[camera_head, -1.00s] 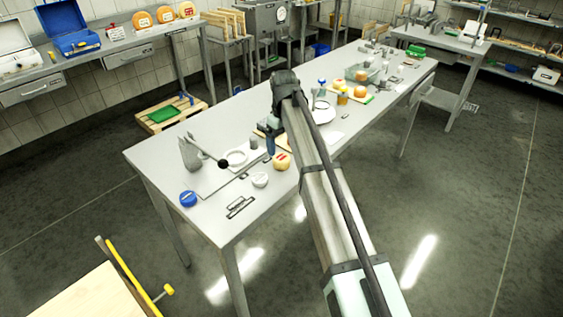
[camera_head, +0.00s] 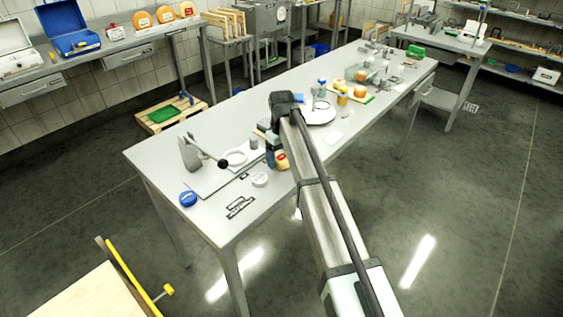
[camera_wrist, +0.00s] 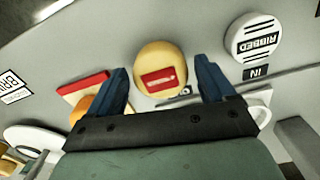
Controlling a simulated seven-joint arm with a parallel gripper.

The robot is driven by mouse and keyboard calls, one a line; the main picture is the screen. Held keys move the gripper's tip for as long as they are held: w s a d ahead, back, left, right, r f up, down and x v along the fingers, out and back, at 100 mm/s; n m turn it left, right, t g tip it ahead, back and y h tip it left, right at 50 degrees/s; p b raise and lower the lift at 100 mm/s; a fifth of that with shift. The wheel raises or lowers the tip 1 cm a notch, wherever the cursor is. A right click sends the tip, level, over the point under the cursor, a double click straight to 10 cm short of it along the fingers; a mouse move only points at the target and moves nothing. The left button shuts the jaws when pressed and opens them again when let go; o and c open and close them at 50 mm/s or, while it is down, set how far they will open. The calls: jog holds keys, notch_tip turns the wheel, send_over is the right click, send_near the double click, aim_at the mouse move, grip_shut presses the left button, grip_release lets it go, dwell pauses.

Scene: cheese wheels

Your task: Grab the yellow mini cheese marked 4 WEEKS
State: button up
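The yellow mini cheese (camera_wrist: 158,68) has a red label whose text is too blurred to read. In the wrist view it lies on the table just beyond and between the two blue fingers of my gripper (camera_wrist: 165,85). The fingers are apart with nothing between them that I can see held. In the head view my gripper (camera_head: 270,155) points down beside the cheese (camera_head: 282,160), which is partly hidden by the arm and fingers.
A white round piece marked RIBBED (camera_wrist: 254,38) lies right of the cheese in the wrist view. An orange item with a red top (camera_wrist: 90,95) is close on the left. A blue round piece (camera_head: 188,199) and a lever press (camera_head: 190,153) stand on the table's left part.

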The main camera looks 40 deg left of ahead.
jog(key=c, duration=1)
